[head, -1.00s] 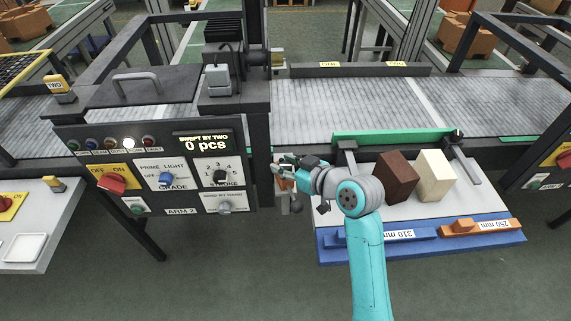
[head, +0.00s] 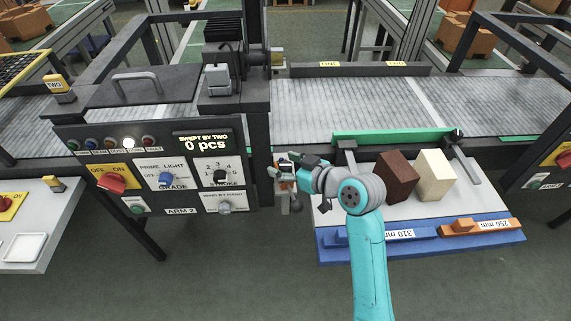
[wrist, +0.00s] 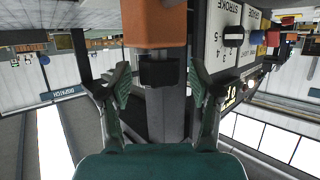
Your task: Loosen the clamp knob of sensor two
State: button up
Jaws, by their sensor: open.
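My gripper (head: 284,171) is open at the right end of the control panel, beside a grey post. In the wrist view its two fingers (wrist: 160,82) stand apart, one on each side of the grey post (wrist: 165,112). A small black block-like part (wrist: 160,71) sits on the post between the fingers, with a gap on both sides. An orange block (wrist: 153,23) is just above it in that view. Which part is the clamp knob of sensor two cannot be told for sure. In the head view my gripper partly hides this spot; a small grey part (head: 296,206) hangs below.
The control panel (head: 205,190) with its knobs and switches is close on the left. On the right, a tray holds a brown block (head: 396,177), a cream block (head: 435,175), and blue (head: 385,236) and orange (head: 480,227) gauge bars. The conveyor (head: 350,105) runs behind.

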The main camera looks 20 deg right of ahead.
jog(key=v, duration=1.2)
jog(key=shift+f, duration=0.1)
